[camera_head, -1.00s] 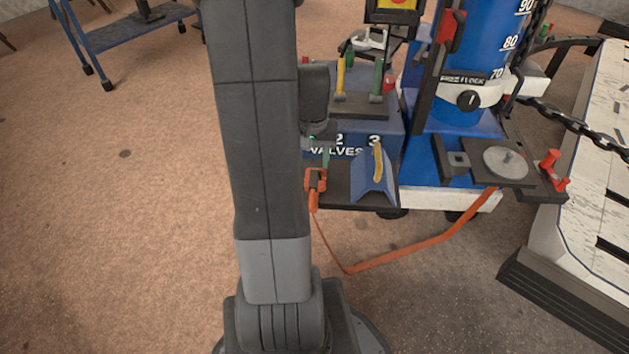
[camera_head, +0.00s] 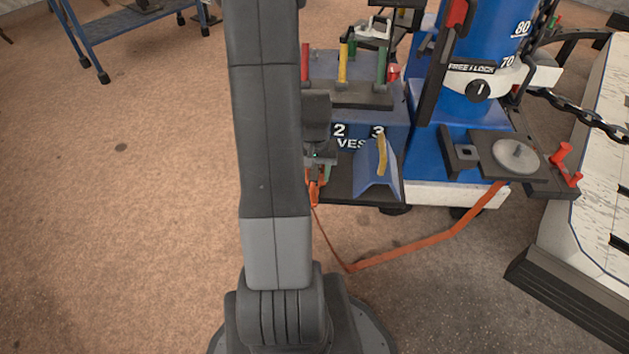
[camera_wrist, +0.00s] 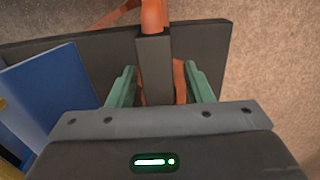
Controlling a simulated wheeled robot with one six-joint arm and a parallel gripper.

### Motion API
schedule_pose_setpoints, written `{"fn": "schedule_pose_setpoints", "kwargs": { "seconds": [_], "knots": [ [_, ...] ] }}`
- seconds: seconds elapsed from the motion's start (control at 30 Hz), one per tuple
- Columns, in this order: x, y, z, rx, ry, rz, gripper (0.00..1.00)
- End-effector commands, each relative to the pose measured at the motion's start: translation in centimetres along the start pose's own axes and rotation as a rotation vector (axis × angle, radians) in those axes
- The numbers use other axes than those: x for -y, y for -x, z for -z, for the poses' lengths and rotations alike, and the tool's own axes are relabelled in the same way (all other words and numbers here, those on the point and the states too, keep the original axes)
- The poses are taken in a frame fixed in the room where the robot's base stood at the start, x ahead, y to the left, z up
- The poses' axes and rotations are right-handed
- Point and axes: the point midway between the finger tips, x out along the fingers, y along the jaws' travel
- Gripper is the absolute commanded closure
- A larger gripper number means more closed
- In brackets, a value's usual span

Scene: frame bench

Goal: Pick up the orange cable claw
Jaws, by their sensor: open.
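The orange cable claw (camera_head: 314,192) is at the left edge of the dark shelf, partly hidden by my arm and gripper. In the wrist view its orange shaft (camera_wrist: 153,15) shows at the top centre, and another orange part shows lower, behind a dark grey block (camera_wrist: 155,65). My gripper (camera_wrist: 160,78) is open, with one green finger on each side of the grey block and orange part. Gaps show between the fingers and these parts. In the head view my gripper (camera_head: 321,172) is right at the claw; whether it touches is hidden.
A blue wedge stand with a yellow handle (camera_head: 378,178) stands just right of the claw on the dark shelf (camera_head: 345,194). Behind it is the valve box (camera_head: 358,128) with coloured levers. An orange strap (camera_head: 420,244) runs to the right. Open floor lies left.

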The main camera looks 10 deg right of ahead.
Motion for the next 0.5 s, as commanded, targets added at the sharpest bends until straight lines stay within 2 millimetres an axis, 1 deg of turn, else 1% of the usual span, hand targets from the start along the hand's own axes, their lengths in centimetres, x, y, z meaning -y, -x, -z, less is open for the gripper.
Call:
{"fn": "schedule_pose_setpoints", "kwargs": {
  "seconds": [0.07, 0.1, 0.27, 0.3, 0.33, 0.5],
  "knots": [
    [0.01, 0.1, 0.0, 0.0, 0.0, 0.0, 0.54],
    [0.01, 0.1, 0.0, 0.0, 0.0, 0.0, 0.56],
    [0.01, 0.11, 0.0, 0.0, 0.0, 0.0, 0.87],
    [0.01, 0.11, 0.0, 0.0, 0.0, 0.0, 0.95],
    [0.01, 0.11, 0.0, 0.0, 0.0, 0.0, 1.0],
    [0.01, 0.17, 0.04, -0.002, 0.0, 0.0, 1.0]
  ]
}}
